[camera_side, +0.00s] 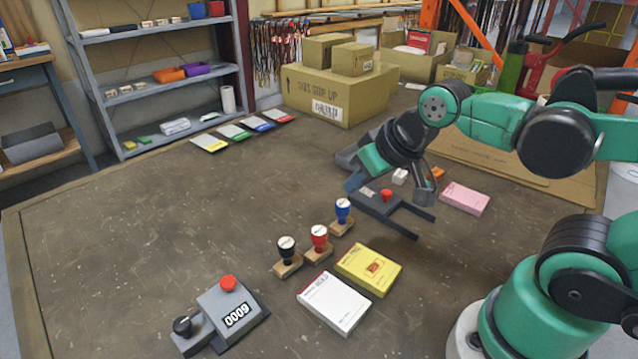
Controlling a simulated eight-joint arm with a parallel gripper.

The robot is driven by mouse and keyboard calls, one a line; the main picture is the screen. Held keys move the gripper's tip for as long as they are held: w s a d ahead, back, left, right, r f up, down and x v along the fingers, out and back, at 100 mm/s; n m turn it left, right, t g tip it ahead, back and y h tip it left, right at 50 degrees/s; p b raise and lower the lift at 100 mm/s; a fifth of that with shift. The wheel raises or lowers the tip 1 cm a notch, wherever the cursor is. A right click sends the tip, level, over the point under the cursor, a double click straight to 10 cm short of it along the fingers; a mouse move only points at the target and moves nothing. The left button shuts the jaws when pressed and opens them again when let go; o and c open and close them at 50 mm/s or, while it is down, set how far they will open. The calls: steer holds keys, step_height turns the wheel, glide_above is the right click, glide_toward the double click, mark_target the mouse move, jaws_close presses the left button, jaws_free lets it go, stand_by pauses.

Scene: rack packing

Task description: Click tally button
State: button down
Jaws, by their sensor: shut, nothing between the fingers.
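The tally counter (232,308) is a grey box at the front left of the table. My gripper (420,225) is at the right of the table, well behind and to the right of the counter. It is shut and holds nothing. Part of it is hard to make out against the dark things around it. Nothing touches the red button, and it is in plain view.
Black (286,247), red (319,237) and blue (343,210) stamps stand between the counter and my gripper. A white pad (335,302) and a yellow pad (369,268) lie in front of them. Cardboard boxes (338,92) stand at the back. The table's left middle is clear.

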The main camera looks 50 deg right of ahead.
steer(key=shift+a+n, duration=0.35)
steer(key=shift+n, duration=0.25)
